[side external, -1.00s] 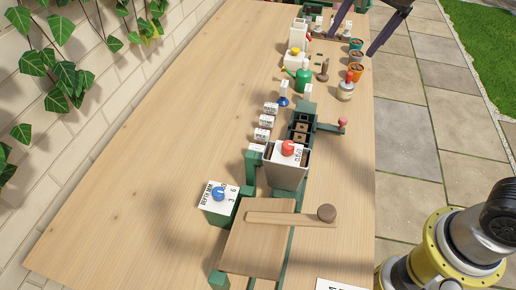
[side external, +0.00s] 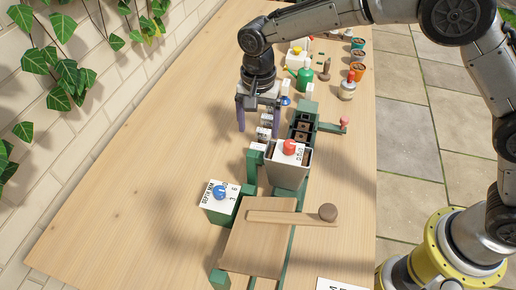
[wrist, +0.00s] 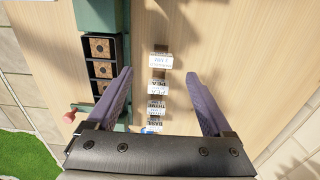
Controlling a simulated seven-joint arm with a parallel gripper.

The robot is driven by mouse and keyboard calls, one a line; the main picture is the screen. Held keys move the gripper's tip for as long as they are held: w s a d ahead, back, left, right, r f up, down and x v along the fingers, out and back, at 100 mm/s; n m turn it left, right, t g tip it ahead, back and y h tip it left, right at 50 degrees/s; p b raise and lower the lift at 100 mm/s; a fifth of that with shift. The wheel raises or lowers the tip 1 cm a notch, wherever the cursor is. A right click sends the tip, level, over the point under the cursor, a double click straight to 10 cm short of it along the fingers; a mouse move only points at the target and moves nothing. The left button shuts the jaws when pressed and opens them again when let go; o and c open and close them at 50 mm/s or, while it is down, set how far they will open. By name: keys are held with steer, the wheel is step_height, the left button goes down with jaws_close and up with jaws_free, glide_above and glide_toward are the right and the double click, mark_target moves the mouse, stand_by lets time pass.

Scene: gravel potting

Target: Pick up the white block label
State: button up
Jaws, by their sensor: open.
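Several white block labels with dark print stand in a row on the wooden table. In the wrist view, the one at the top of the row (wrist: 160,61) lies a little beyond my fingertips. Another, reading PEA (wrist: 158,87), shows between my fingers, and more (wrist: 156,107) follow below it. In the side view, a label (side external: 264,133) shows beside my gripper (side external: 256,124), and some of the row is hidden behind the gripper. My gripper (wrist: 158,73) is open, pointing down over the row, its purple fingers on either side with nothing held.
A green rack with dark soil cells (wrist: 101,68) stands close beside the row. A grey hopper with a red knob (side external: 288,170) and a box with a blue dial (side external: 219,205) are nearer. A green watering can (side external: 303,76) stands farther back. The table's wall side is clear.

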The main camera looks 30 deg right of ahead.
mark_target(258, 146)
steer(key=f, duration=0.8)
steer(key=shift+w+d+f, duration=0.1)
steer(key=shift+w, duration=0.1)
steer(key=shift+c, duration=0.2)
jaws_close()
